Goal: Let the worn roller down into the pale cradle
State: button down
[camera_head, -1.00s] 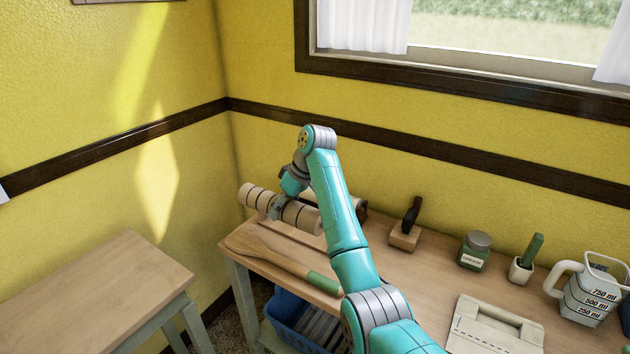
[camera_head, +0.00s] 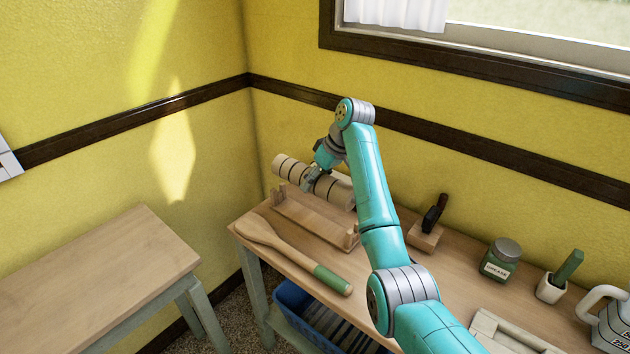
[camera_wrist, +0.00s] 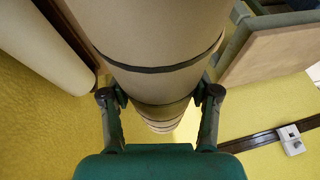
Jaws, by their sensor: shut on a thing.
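The worn roller (camera_head: 289,168), cream with dark bands, is held above the table in the head view. My gripper (camera_head: 312,182) is shut across its middle. In the wrist view my gripper's fingers (camera_wrist: 160,105) press on both sides of the roller (camera_wrist: 152,35), next to a dark band. The pale cradle (camera_head: 312,228) is a light wooden trough with raised end pieces on the table. The roller is above and a little behind it, roughly along its length, with a visible gap. The roller's right end is partly hidden by my arm.
A wooden paddle with a green handle (camera_head: 330,281) lies in front of the cradle. A wooden block with a dark handle (camera_head: 427,236), a grease jar (camera_head: 500,262) and a small pot (camera_head: 550,287) stand to the right. Another pale cylinder (camera_wrist: 40,45) shows in the wrist view.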

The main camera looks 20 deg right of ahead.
jog(key=shift+f, duration=2.35)
jog(key=shift+f, duration=0.95)
jog(key=shift+f, duration=0.4)
jog(key=shift+f, duration=0.3)
jog(key=shift+f, duration=0.6)
jog(key=shift+f, duration=0.1)
dwell(0.5)
jog(key=shift+f, duration=0.45)
